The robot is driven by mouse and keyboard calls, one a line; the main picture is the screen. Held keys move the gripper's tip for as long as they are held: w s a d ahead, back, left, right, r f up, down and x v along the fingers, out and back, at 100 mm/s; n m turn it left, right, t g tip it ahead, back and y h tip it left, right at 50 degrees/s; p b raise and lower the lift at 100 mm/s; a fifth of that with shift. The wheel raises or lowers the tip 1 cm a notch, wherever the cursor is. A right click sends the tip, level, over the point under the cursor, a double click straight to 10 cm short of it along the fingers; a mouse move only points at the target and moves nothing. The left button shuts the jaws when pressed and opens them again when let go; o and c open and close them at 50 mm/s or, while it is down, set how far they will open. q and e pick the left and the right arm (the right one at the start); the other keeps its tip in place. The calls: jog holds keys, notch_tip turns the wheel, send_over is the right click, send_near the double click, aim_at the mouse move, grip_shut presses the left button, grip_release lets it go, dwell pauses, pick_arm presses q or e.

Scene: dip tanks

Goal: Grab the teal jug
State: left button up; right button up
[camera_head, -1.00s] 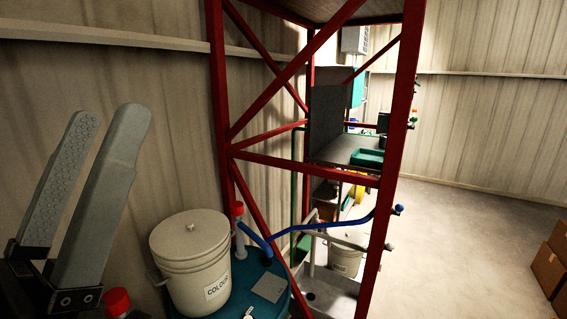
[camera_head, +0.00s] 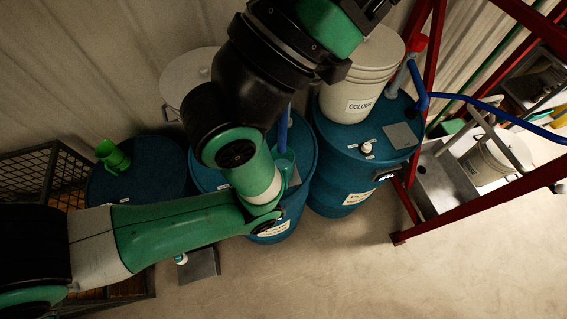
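A bright green jug-like vessel (camera_head: 111,154) lies tilted on the left blue drum (camera_head: 150,170). My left arm comes in from the left, crosses in front of the drums and bends up to the top edge. The dark end of its wrist is cut off there, and its gripper fingers do not show. My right gripper is out of view.
A white bucket marked COLOUR (camera_head: 347,103) stands on the right drum (camera_head: 344,192). Another pale bucket (camera_head: 188,82) is partly behind my arm. A red frame (camera_head: 480,205) and blue pipe (camera_head: 495,105) are at right, a wire crate (camera_head: 62,175) at left. The front floor (camera_head: 330,275) is clear.

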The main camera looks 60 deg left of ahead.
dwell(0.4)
pick_arm(q)
jog(key=c, duration=0.8)
jog(key=shift+c, duration=0.2)
